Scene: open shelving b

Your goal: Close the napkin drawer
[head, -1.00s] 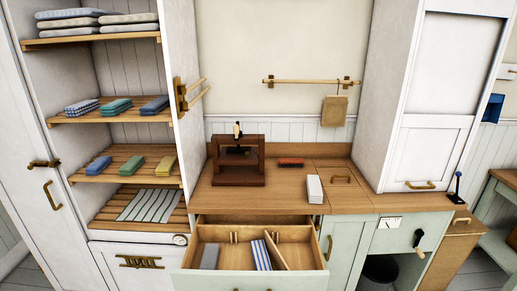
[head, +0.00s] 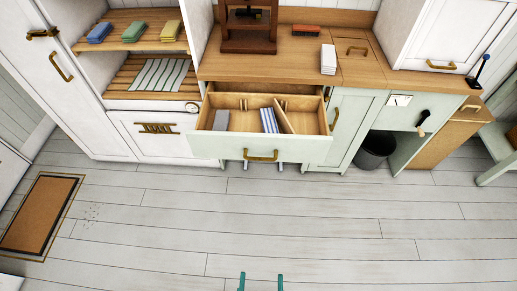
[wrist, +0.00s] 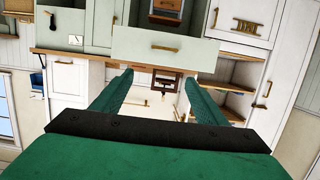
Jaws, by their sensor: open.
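The napkin drawer (head: 215,146) is pulled out from under the wooden counter in the head view. Its pale green front carries a brass handle (head: 261,155). Inside lie a grey folded cloth (head: 221,120) and a blue-and-white striped cloth (head: 269,120), with a slanted wooden divider (head: 284,119). My gripper (head: 261,281) shows as two green fingertips at the bottom edge, well apart and empty, in front of the drawer with floor between in the picture. In the upside-down wrist view, the open gripper (wrist: 158,80) points toward the cabinets, and the drawer front (wrist: 135,46) is above it.
The plank floor (head: 300,220) before the drawer is clear. A brown mat (head: 38,213) lies at left. A dark bin (head: 376,148) stands under the counter at right. Shelves with folded cloths (head: 133,31) are left of the drawer. A wooden press (head: 249,27) stands on the counter.

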